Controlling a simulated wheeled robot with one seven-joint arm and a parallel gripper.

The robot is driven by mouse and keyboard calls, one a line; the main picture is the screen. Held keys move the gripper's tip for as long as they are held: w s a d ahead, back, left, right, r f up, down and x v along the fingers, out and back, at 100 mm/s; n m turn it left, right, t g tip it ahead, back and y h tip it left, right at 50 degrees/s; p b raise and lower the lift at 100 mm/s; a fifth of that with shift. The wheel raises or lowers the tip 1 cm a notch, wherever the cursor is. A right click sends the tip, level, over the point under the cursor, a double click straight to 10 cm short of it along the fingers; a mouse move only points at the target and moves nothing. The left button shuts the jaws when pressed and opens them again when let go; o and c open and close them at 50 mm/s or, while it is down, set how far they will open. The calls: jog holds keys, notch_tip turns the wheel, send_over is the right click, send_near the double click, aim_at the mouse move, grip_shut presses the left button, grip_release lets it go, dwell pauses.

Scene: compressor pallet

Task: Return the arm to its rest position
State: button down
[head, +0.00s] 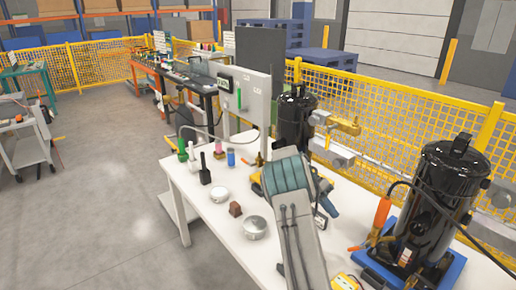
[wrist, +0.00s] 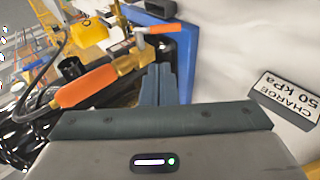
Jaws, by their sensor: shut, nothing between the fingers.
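In the wrist view my gripper (wrist: 160,80) has its two dark fingers together, with nothing between them. Beside and beyond the fingers are an orange-handled hose fitting (wrist: 85,87) with brass parts and a blue base edge (wrist: 188,50); I cannot tell whether the fingers touch them. In the head view part of my arm rises from the bottom edge over the white table; the fingertips cannot be made out there. A black compressor (head: 440,200) stands upright on a blue pallet (head: 395,275) to the right, with an orange-handled hose fitting (head: 382,212) beside it.
A "CHARGE 50 kPa" plate (wrist: 290,95) lies at the wrist view's right. Yellow fencing (head: 385,120) runs behind. The floor at left is open.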

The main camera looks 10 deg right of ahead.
jog(key=s+a+r+n+t+y, duration=0.4)
jog(key=s+a+r+n+t, duration=0.2)
jog(key=s+a+r, duration=0.7)
jog(key=s+a+n+t+y, duration=0.2)
jog(key=s+a+n+t, duration=0.3)
jog(key=s+a, duration=0.7)
jog(key=shift+s+a+r+n, duration=0.2)
jog(key=shift+s+n, duration=0.3)
jog(key=shift+s, duration=0.4)
